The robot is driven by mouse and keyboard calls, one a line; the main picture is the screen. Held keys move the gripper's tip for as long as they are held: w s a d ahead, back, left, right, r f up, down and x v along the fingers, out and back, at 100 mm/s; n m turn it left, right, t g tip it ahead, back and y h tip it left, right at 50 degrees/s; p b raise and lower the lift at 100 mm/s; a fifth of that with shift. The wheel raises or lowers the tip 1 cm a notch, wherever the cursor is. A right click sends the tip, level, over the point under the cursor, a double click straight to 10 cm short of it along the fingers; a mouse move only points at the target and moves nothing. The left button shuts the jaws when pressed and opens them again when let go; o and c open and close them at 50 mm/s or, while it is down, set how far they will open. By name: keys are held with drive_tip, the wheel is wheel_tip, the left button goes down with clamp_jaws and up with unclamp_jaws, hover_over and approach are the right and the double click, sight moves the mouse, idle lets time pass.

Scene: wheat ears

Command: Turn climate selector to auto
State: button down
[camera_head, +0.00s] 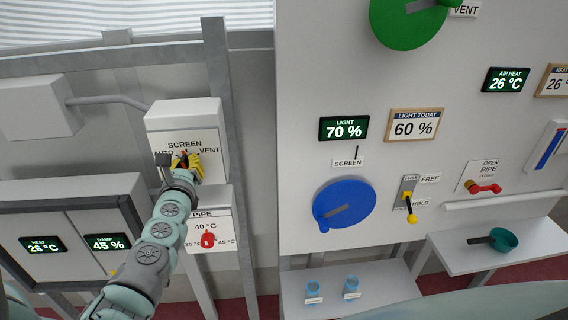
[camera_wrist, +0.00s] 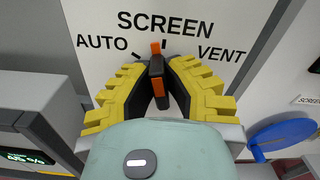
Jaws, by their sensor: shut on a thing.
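The selector (camera_wrist: 157,70) is a black knob with an orange strip, on a white box front marked SCREEN, with AUTO at left and VENT at right. In the wrist view its orange tip points nearly straight up, between the two words. My gripper (camera_wrist: 157,82) has yellow ribbed fingers with dark pads, shut on the knob from both sides. In the head view my gripper (camera_head: 186,163) covers most of the knob, in front of the white box (camera_head: 184,112). The knob's base is hidden.
A grey post (camera_head: 216,90) stands just right of the box. A large panel with a blue wheel (camera_head: 344,204) is further right. Grey cabinets (camera_head: 75,190) stand at left.

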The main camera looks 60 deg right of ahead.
drive_tip(key=n, duration=0.4)
drive_tip(key=shift+a+f+n+b, duration=0.1)
drive_tip(key=shift+f+n+b, duration=0.05)
drive_tip(key=shift+n+b, duration=0.5)
drive_tip(key=shift+n, duration=1.95)
drive_tip(key=c, duration=1)
unclamp_jaws()
drive_tip(key=shift+v, duration=5.95)
